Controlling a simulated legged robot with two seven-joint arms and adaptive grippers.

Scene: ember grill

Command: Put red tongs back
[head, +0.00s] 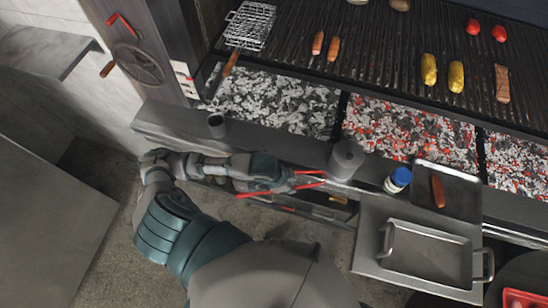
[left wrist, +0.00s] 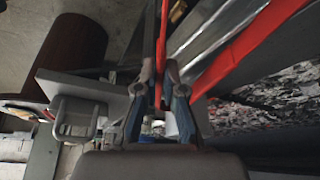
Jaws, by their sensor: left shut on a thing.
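My left gripper (head: 280,178) is in front of the grill's front ledge, left of a grey cylinder, in the head view. It is shut on the red tongs (head: 311,173), whose two red arms spread apart beyond the fingers. In the left wrist view, my left gripper (left wrist: 160,78) has one red arm of the tongs (left wrist: 163,40) between its fingers. The other red arm runs diagonally at the right. The gripper hides part of the tongs in the head view. My right gripper is not in view.
The grey cylinder (head: 347,158) and a small dark cup (head: 216,127) stand on the ledge. A blue-capped jar (head: 397,180), a small tray (head: 463,188) with a sausage and a handled metal pan (head: 428,276) are at the right. Glowing coals (head: 405,130) lie behind the ledge.

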